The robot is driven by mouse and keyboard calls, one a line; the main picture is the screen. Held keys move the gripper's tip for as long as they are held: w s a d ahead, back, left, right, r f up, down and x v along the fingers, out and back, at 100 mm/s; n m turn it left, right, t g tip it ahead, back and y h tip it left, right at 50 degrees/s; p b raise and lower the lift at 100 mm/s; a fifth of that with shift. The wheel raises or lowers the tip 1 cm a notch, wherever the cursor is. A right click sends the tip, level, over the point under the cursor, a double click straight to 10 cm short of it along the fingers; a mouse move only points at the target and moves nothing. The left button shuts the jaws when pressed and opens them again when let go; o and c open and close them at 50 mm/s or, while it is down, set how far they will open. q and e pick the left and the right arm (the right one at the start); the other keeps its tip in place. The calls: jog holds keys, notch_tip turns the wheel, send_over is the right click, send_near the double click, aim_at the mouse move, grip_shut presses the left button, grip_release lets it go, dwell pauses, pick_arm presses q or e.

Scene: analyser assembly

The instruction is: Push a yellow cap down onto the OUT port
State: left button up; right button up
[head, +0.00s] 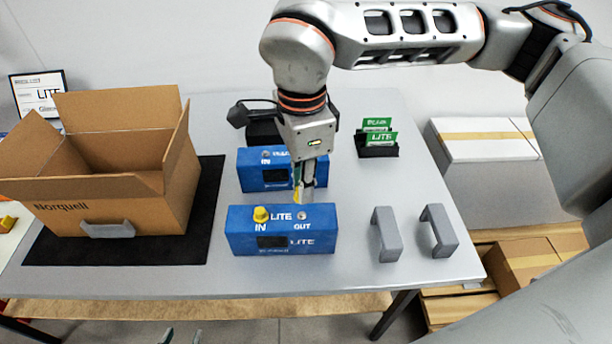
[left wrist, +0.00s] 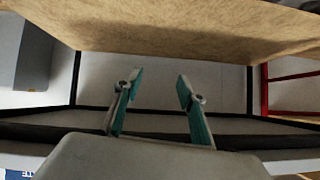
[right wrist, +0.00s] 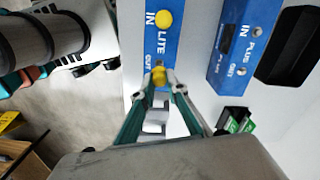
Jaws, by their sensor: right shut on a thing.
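The front blue LITE analyser (head: 285,245) has a yellow cap (head: 261,214) on its IN port. Its OUT port (head: 301,216) shows bare metal in the head view. My right gripper (head: 307,196) points down just behind and above this port. In the right wrist view it is shut on a second yellow cap (right wrist: 159,76), close to the OUT label; the exact gap to the port cannot be told. My left gripper (left wrist: 160,82) is open and empty below the table's front edge; only its tips show at the bottom of the head view.
A second blue analyser (head: 250,178) stands behind the front one. An open cardboard box (head: 110,205) sits on a black mat at the left. Two grey handles (head: 384,235) stand at the right. A black holder with green cards (head: 378,150) is at the back.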

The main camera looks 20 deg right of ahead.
jog(key=b, duration=0.2)
send_over(303, 215)
jog(key=shift+f, duration=2.05)
jog(key=shift+f+b, duration=0.3)
jog(key=shift+f, duration=0.3)
jog(key=shift+f+b, duration=0.35)
jog(key=shift+f, duration=0.05)
jog(key=o, duration=0.8)
jog(key=shift+c, duration=0.2)
